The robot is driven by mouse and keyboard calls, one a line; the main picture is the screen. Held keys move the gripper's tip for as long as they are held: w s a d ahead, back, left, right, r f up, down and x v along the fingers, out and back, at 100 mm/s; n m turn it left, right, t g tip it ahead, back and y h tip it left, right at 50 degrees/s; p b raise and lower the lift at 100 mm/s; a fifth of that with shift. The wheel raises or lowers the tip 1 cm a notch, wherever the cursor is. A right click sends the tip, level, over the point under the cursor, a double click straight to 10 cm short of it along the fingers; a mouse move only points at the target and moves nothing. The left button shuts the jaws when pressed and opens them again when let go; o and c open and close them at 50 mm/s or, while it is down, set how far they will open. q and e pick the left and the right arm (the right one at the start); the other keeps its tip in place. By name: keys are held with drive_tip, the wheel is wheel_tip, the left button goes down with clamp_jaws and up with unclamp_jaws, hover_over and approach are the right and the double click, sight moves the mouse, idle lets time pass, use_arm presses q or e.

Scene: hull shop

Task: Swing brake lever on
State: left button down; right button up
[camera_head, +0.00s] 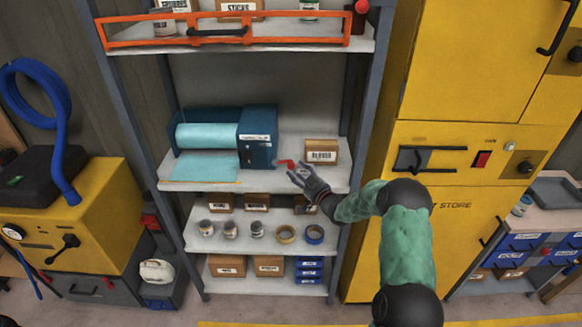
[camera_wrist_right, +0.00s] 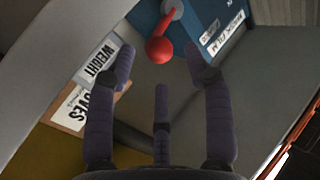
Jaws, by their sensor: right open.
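The brake lever (camera_head: 287,163) is a short arm with a red ball knob, on the right side of a blue dispenser (camera_head: 257,137) that holds a pale blue roll. My right gripper (camera_head: 300,174) is open and empty just right of and below the knob. In its wrist view the spread fingers (camera_wrist_right: 160,66) have the knob between their tips; contact cannot be told. My left gripper is not in view.
A cardboard box (camera_head: 321,151) stands right of the gripper on the same shelf (camera_head: 230,178). Jars and tape rolls fill the shelf below. An orange rail (camera_head: 130,35) crosses the shelf above. A yellow cabinet (camera_head: 455,170) stands to the right.

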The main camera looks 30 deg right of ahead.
sight(293, 168)
drive_tip(key=w, duration=0.5)
drive_tip(key=shift+a, duration=0.15)
clamp_jaws()
